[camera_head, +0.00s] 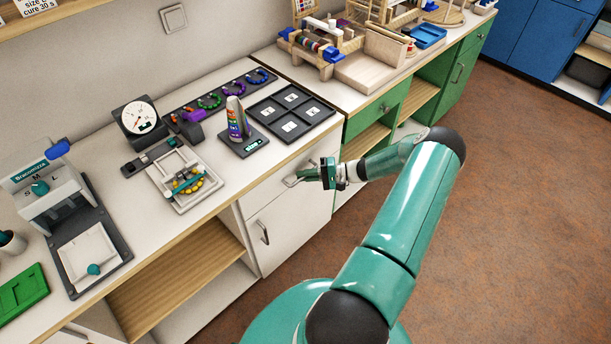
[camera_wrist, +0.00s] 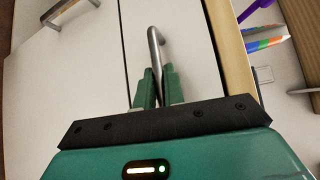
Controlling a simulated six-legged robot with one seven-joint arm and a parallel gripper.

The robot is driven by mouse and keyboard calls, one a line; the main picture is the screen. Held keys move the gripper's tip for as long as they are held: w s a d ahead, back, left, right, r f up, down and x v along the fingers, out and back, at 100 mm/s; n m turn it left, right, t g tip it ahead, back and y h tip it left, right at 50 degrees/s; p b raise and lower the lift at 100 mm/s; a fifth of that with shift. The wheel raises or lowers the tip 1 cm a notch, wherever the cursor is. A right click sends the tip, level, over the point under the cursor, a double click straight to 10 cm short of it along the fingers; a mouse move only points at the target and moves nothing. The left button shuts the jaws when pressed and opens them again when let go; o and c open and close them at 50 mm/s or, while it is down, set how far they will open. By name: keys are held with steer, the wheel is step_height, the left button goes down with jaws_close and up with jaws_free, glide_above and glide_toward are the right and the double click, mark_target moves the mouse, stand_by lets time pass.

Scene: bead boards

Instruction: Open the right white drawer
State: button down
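The right white drawer (camera_head: 262,194) is under the counter edge, above a white door. Its front looks flush with the cabinet. Its metal bar handle (camera_head: 292,181) also shows in the wrist view (camera_wrist: 153,42), standing out from the white drawer front (camera_wrist: 190,55). My gripper (camera_head: 314,173) is at the right end of this handle in the head view. In the wrist view its two green fingers (camera_wrist: 158,88) lie close on either side of the bar and look shut on it. The fingertips' contact is partly hidden.
A white door (camera_head: 285,232) with its own handle is below the drawer. An open wooden shelf (camera_head: 180,275) is to the left, and a green drawer (camera_head: 375,110) is to the right. The counter holds bead trays and a cone. The brown floor (camera_head: 510,200) in front is clear.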

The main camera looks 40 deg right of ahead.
steer(key=s, duration=2.4)
steer(key=shift+d, duration=0.4)
steer(key=c, duration=1.5)
jaws_free()
steer(key=v, duration=1.3)
steer(key=shift+s+d, duration=0.25)
steer(key=shift+d, duration=0.05)
